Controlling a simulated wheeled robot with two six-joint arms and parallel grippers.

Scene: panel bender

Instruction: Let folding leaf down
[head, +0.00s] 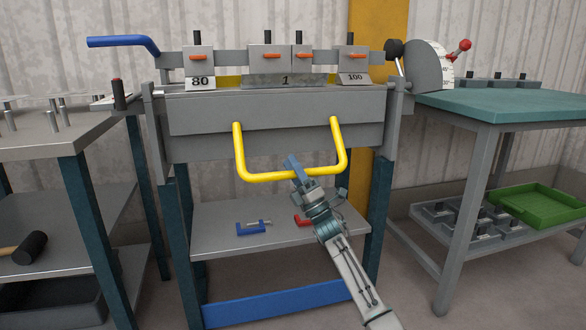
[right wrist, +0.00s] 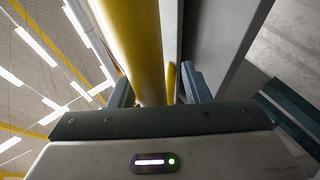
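The panel bender's grey folding leaf (head: 275,112) spans the front of the machine with its broad face towards me; its exact tilt is hard to tell. A yellow U-shaped handle (head: 262,177) juts from it, its crossbar lowest in the picture. My right gripper (head: 293,167) is at the middle of the crossbar. In the right wrist view the yellow bar (right wrist: 142,45) runs between the two fingers (right wrist: 160,90), with a gap visible beside the right finger. The fingers look apart, around the bar rather than clamped on it. My left gripper is out of view.
A shelf (head: 210,270) under the bender holds a blue clamp (head: 250,228) and a red one, partly hidden by my arm. A grey table (head: 45,135) stands left; a teal-topped bench (head: 510,105) stands right. A blue lever (head: 120,41) juts out at upper left.

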